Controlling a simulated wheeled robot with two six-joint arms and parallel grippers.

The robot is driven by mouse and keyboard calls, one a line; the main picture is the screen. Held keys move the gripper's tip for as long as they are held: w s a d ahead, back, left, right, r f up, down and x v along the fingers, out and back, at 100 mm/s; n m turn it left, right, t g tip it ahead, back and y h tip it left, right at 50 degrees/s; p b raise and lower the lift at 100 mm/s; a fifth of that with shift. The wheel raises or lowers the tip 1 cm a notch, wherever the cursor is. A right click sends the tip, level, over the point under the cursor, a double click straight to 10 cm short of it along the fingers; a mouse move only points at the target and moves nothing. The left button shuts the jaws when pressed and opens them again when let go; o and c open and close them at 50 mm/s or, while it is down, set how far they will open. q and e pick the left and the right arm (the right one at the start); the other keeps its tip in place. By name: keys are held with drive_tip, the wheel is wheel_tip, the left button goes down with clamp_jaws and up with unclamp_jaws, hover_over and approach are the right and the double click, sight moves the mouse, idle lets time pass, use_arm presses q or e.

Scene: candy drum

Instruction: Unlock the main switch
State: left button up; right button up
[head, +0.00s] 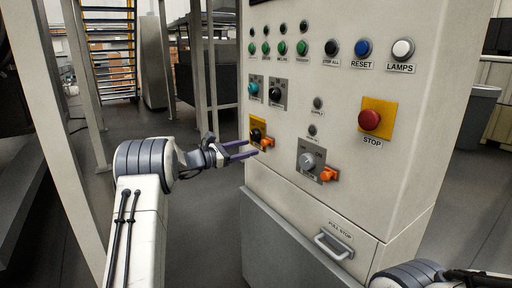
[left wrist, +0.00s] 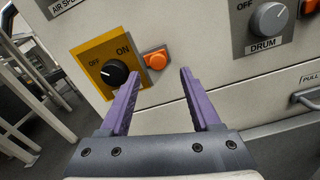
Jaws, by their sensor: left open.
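The main switch is a black knob (head: 256,135) on a yellow plate on the front of the pale cabinet. It also shows in the left wrist view as a black knob (left wrist: 116,73) between OFF and ON, its white mark on the OFF side. An orange lock piece (head: 267,143) sits right beside the plate; in the left wrist view this orange piece (left wrist: 156,60) lies just beyond and between my fingertips. My left gripper (head: 253,147) has its purple fingers spread, with nothing between them, pointing at the panel. Whether the tips touch the panel is unclear.
A grey DRUM knob (head: 308,161) with another orange piece (head: 330,174) is to the right. The red stop button (head: 370,120) sits on a yellow plate higher up. A drawer handle (head: 333,244) sticks out below. My right arm shows at the bottom right corner.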

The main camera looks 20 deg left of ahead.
use_arm(q)
drive_tip(key=v, duration=0.5)
drive_tip(key=shift+s, duration=0.1)
drive_tip(key=s+d+f+m+g+h, duration=0.1)
drive_tip(key=s+d+m+g, duration=0.2)
drive_tip(key=d, duration=0.6)
drive_tip(key=s+d+f+m+g, duration=0.1)
drive_tip(key=s+d+m+g, duration=0.25)
drive_tip(key=d, duration=0.55)
drive_tip(key=s+d+f+m+g+y, duration=0.2)
drive_tip(key=s+d+f+m+g, duration=0.2)
drive_tip(key=s+d+m+g, duration=0.65)
drive_tip(key=s+f+m+t+y, duration=0.1)
drive_tip(key=s+f+m+y, duration=0.15)
drive_tip(key=s+m, duration=0.45)
drive_tip(key=s+f+m+t+y, duration=0.1)
drive_tip(key=s+f+m+y, duration=0.15)
drive_tip(key=s, duration=0.95)
drive_tip(key=s+f+m+y, duration=0.2)
drive_tip(key=s+m+y, duration=0.25)
drive_tip(key=s, duration=0.45)
wheel_tip(320, 180, up, 20)
drive_tip(key=m+p, duration=0.1)
drive_tip(key=p, duration=1.9)
drive_tip(key=shift+s+a+m+t, duration=0.25)
drive_tip(key=shift+s+m+t, duration=0.05)
drive_tip(key=shift+s+t, duration=0.1)
